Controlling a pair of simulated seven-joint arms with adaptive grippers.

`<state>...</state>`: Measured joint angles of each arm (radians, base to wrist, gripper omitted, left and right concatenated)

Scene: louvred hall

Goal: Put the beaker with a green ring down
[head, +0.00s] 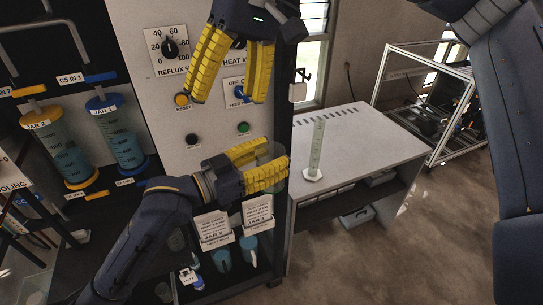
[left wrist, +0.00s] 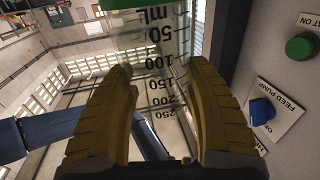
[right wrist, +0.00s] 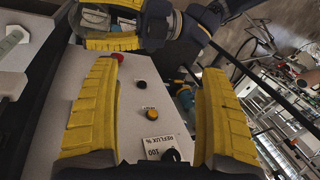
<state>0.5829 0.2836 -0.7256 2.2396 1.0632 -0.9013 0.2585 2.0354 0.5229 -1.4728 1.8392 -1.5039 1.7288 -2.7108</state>
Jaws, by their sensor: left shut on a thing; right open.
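The beaker with a green ring (left wrist: 165,62) is clear glass with black mL marks; its green band (left wrist: 138,4) shows at the top edge of the left wrist view. My left gripper (head: 284,165) is shut on the beaker, one yellow finger on each side, in front of the panel's right edge. In the head view the beaker is mostly hidden behind the fingers. In the left wrist view the left gripper (left wrist: 162,72) has the glass between its fingers. My right gripper (head: 226,100) is open and empty, fingers pointing down, above the left one; it also shows in the right wrist view (right wrist: 160,72).
A white side table (head: 365,143) stands right of the panel, with a green-tinted measuring cylinder (head: 317,150) near its left edge and much bare top. The control panel (head: 190,118) with knobs and buttons is close behind my grippers. Blue jars (head: 122,145) hang at left.

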